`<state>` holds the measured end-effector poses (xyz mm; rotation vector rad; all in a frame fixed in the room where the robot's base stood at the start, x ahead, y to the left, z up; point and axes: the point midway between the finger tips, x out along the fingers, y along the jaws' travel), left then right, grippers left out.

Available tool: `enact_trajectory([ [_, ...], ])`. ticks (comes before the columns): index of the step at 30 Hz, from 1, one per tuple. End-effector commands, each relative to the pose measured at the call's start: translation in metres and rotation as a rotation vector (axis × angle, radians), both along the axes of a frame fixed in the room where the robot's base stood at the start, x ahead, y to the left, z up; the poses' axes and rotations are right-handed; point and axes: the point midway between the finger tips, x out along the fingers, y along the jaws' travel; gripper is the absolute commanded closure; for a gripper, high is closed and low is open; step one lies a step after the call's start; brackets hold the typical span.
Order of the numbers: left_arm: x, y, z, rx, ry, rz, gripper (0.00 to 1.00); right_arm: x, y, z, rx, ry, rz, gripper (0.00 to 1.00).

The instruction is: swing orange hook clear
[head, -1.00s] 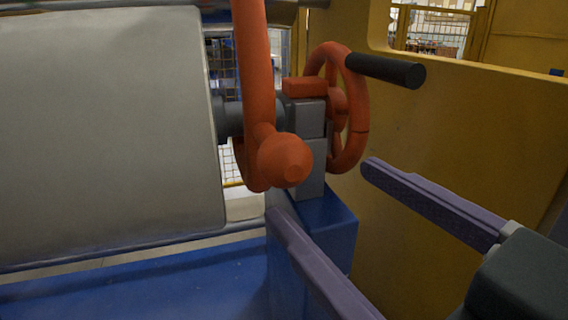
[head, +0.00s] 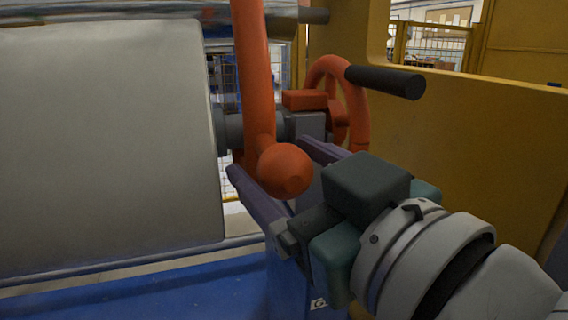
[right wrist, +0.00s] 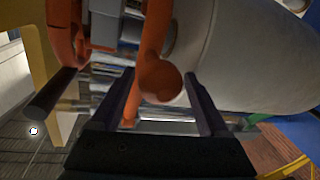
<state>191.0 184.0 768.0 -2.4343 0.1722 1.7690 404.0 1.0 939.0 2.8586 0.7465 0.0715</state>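The orange hook (head: 254,75) is a thick upright bar with a round orange knob (head: 286,170) at its lower end, in front of the roller's right end. My right gripper (head: 268,155) is open, with one purple-grey finger on each side of the hook's lower end. In the right wrist view, the hook's knob (right wrist: 160,81) sits between the two spread fingers (right wrist: 160,85), with gaps visible on both sides. Part of the grey bearing block behind the hook is hidden by my gripper. My left gripper is not in view.
A large pale roller (head: 105,140) fills the left. An orange handwheel (head: 357,115) with a dark handle (head: 386,81) stands right of the hook, close to my right gripper. A yellow wall panel (head: 470,150) is at the right. A blue base (head: 150,285) lies below.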

Motion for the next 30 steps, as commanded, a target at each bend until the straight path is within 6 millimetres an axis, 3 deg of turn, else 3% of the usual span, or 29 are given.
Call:
enact_trajectory([
  [2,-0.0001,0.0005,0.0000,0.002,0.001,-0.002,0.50,-0.0001,-0.0002,-0.0001,0.000,0.000,0.000,0.31],
  [20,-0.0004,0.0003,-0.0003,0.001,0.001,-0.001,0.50,-0.0002,-0.0002,-0.0002,-0.001,0.000,0.000,0.99],
  [30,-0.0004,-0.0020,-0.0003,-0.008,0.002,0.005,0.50,-0.0002,-0.0002,-0.0002,-0.001,0.000,0.000,1.00],
])
